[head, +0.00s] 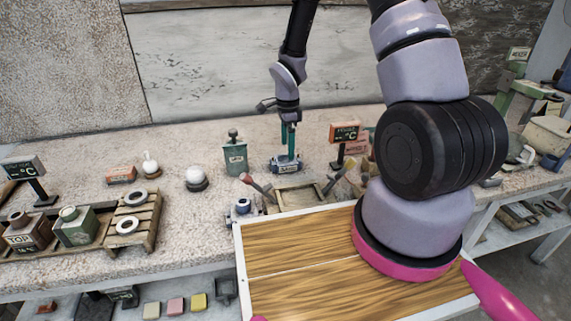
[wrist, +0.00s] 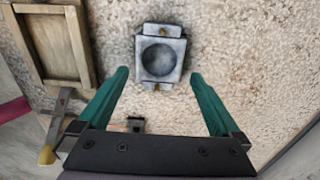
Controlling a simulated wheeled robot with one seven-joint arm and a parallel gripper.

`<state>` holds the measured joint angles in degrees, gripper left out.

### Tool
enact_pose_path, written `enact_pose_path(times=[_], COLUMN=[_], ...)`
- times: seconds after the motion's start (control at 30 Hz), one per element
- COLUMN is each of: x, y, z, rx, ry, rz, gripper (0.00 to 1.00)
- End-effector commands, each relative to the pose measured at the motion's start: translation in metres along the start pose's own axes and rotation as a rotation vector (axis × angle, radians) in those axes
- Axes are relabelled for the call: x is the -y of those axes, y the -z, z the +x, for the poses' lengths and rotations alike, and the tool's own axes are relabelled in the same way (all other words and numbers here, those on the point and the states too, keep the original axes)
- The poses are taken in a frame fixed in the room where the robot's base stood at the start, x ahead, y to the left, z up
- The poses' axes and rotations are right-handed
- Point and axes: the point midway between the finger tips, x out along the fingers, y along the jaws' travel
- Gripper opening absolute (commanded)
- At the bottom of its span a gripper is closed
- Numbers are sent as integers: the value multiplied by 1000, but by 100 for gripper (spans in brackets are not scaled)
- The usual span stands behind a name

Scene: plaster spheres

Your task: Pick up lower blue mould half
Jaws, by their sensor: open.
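The lower blue mould half (wrist: 146,62) is a grey-blue block with a round hollow and a small lug at each of two opposite ends. It lies hollow up on the speckled worktop. In the head view the mould half (head: 283,168) is low on the worktop, partly covered by my fingers. My gripper (head: 289,150) points down over it. In the wrist view my gripper (wrist: 160,74) is open, with a teal finger on either side and nothing between them. The block appears just beyond the fingertips, roughly centred; contact cannot be told.
A wooden tray (head: 297,202) with tools beside it stands in front of the mould half. A green canister (head: 235,158) is to its left, and a temperature sign (head: 344,133) to its right. A white ball (head: 195,174) and a pallet with rings (head: 147,208) are further left.

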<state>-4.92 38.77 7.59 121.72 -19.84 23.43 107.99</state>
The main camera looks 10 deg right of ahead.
Motion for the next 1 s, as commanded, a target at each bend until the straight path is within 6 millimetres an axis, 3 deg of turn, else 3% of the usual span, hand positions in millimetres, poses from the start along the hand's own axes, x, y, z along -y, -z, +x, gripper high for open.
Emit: enact_pose_path(times=[0.23, 0.57, 0.77, 0.8, 1.0], x=[-1, -1, -1, -1, -1], y=[-1, 0, 0, 0, 0], z=[38, 45, 45, 45, 44], rx=[0, 0, 0, 0, 0], ry=[-3, 0, -1, 0, 0], rz=[0, 0, 0, 0, 0], gripper=[100, 100, 24, 19, 19])
